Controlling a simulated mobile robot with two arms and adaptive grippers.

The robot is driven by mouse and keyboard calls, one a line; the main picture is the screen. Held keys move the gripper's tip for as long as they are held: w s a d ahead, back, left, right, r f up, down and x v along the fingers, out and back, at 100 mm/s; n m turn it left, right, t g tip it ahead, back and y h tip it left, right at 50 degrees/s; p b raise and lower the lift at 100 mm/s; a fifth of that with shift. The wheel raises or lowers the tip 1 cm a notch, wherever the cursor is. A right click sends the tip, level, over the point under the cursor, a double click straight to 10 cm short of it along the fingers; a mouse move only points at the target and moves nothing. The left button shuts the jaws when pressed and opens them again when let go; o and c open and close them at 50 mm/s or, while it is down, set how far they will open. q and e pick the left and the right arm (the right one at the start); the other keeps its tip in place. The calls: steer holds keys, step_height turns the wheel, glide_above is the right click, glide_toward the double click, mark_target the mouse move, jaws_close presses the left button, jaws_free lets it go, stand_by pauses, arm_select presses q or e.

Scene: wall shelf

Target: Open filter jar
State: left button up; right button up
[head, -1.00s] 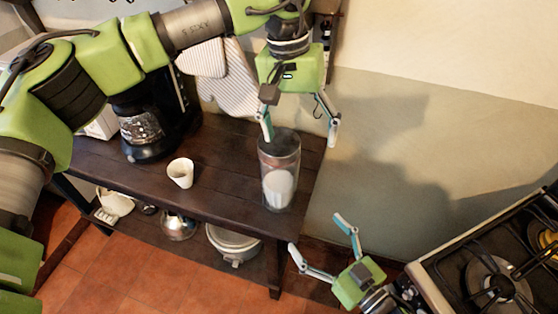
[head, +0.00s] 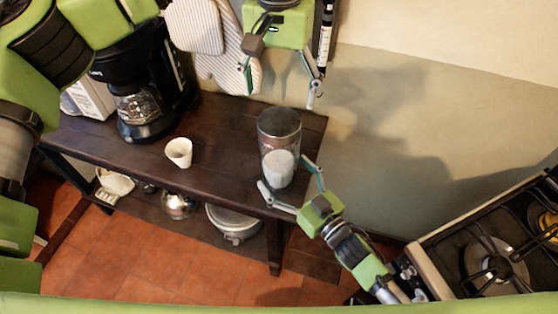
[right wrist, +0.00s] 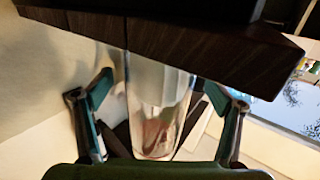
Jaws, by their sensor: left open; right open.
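The filter jar (head: 279,150) is a clear cylinder with a dark metallic lid (head: 279,123) and white filters inside. It stands upright on the dark wooden table near its right end, and the lid is on it. My left gripper (head: 281,90) is open and empty, above and behind the lid, clear of it. My right gripper (head: 287,177) is open, with its fingers on either side of the lower jar. In the right wrist view the jar (right wrist: 155,105) stands between the two spread fingers, with a gap visible at each side.
A white paper filter cup (head: 179,152) and a coffee maker (head: 145,105) stand left of the jar on the table (head: 225,140). A striped oven mitt (head: 232,60) hangs behind. A stove (head: 490,250) is at the right. A lower shelf holds pots.

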mark_target(279, 121)
steer(key=shift+w+a, duration=0.3)
steer(key=shift+w, duration=0.1)
arm_select(q)
steer(key=shift+w, duration=0.1)
arm_select(e)
steer(key=shift+w+a, duration=0.15)
steer(key=shift+w, duration=0.2)
steer(key=c, duration=2.3)
arm_select(q)
steer(key=n, duration=0.4)
steer(key=shift+f, duration=0.1)
steer(key=shift+n, duration=0.3)
steer(key=shift+f, duration=3.95)
